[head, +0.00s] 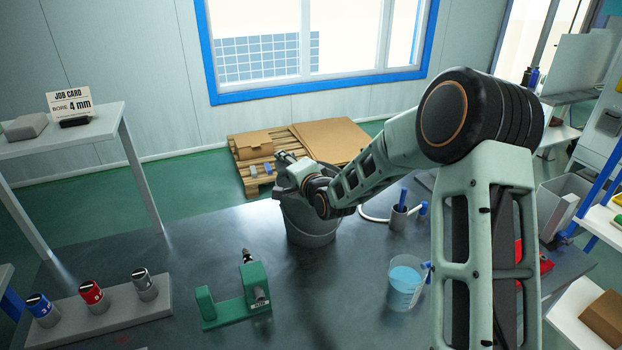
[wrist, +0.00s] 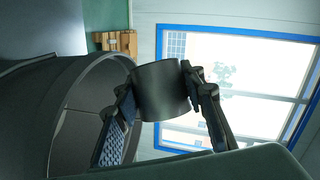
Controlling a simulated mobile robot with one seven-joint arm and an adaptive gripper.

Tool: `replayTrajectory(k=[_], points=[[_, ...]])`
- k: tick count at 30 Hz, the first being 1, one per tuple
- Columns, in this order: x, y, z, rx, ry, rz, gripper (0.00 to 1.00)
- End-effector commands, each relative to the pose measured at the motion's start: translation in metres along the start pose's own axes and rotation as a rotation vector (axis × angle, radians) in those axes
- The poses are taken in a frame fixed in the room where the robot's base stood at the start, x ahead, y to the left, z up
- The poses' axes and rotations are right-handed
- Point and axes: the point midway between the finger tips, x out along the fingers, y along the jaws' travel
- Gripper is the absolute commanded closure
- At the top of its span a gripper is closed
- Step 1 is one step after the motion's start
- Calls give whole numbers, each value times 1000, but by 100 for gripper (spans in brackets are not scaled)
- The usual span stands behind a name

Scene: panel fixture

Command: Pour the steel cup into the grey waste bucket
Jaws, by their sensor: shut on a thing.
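My gripper (head: 287,160) is above the grey waste bucket (head: 312,228) at the far edge of the dark table. In the wrist view my gripper (wrist: 160,80) is shut on the steel cup (wrist: 162,92), a dark grey cylinder with one finger on each side. The cup's contents and any stream are not visible. The head view hardly shows the cup.
A pallet (head: 300,150) lies on the floor behind.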

Motion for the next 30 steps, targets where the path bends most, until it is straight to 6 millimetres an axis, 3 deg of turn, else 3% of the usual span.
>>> replayTrajectory(k=[30], points=[[-2, 7, -7, 90, -12, -37, 90]])
